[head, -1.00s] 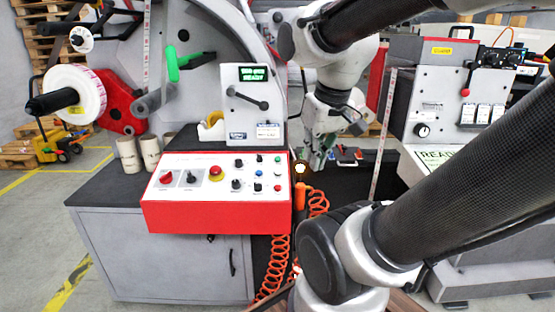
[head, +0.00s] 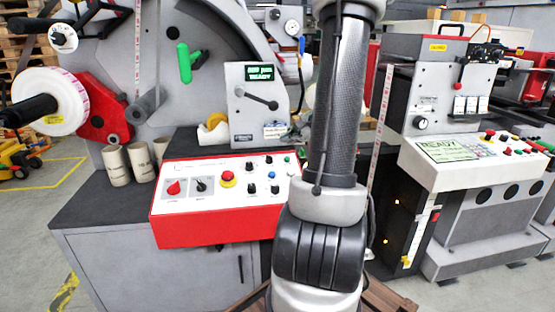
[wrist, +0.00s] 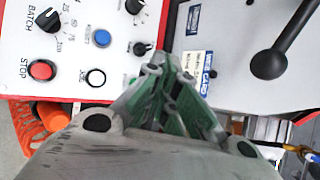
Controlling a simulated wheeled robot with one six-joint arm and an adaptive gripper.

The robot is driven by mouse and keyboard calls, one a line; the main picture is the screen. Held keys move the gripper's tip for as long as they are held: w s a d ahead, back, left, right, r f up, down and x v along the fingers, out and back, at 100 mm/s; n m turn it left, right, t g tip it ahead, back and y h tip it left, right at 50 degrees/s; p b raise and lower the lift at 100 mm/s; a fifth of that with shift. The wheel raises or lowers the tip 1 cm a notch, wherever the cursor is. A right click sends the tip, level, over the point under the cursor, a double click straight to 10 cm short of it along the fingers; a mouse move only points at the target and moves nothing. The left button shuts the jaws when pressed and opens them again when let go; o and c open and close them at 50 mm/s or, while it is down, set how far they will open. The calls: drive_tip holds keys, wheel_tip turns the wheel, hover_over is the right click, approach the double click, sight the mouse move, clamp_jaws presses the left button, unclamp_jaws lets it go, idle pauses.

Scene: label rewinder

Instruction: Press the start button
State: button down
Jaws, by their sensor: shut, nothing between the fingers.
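The red control box (head: 215,230) with a white sloped top stands on the grey cabinet in the head view. A small green button (head: 287,159) sits near the top right of its panel; its label is too small to read. In the wrist view a red STOP button (wrist: 41,70), a blue RESET button (wrist: 100,37) and a white JOG button (wrist: 95,77) show on the panel. No green button is visible there. My gripper (wrist: 172,85) is shut and empty, over the panel's edge region. In the head view my upright arm hides it and part of the box's right end.
A grey plate with a black lever (wrist: 270,62) is at the right in the wrist view. Cardboard cores (head: 116,165) stand left of the box. A second machine's white console (head: 450,165) stands at the right.

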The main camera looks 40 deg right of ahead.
sight(287, 159)
drive_tip(key=shift+w+d+r+m+t+h, duration=0.3)
drive_tip(key=shift+w+r, duration=0.15)
drive_tip(key=shift+w, duration=0.15)
drive_tip(key=shift+w+d+r+m+t+h, duration=0.2)
drive_tip(key=shift+w+d+r+h, duration=0.1)
drive_tip(key=shift+w+r, duration=0.2)
drive_tip(key=shift+f, duration=0.15)
drive_tip(key=shift+w+d+f, duration=0.2)
drive_tip(key=shift+w+f, duration=0.15)
drive_tip(key=shift+f, duration=1.05)
drive_tip(key=shift+w+d+f, duration=0.2)
drive_tip(key=shift+w+f, duration=0.15)
drive_tip(key=shift+f, duration=1.05)
drive_tip(key=shift+w+d+f, duration=0.2)
drive_tip(key=shift+w+f, duration=0.15)
drive_tip(key=shift+f, duration=1.05)
drive_tip(key=shift+w+f, duration=0.1)
drive_tip(key=shift+f, duration=0.3)
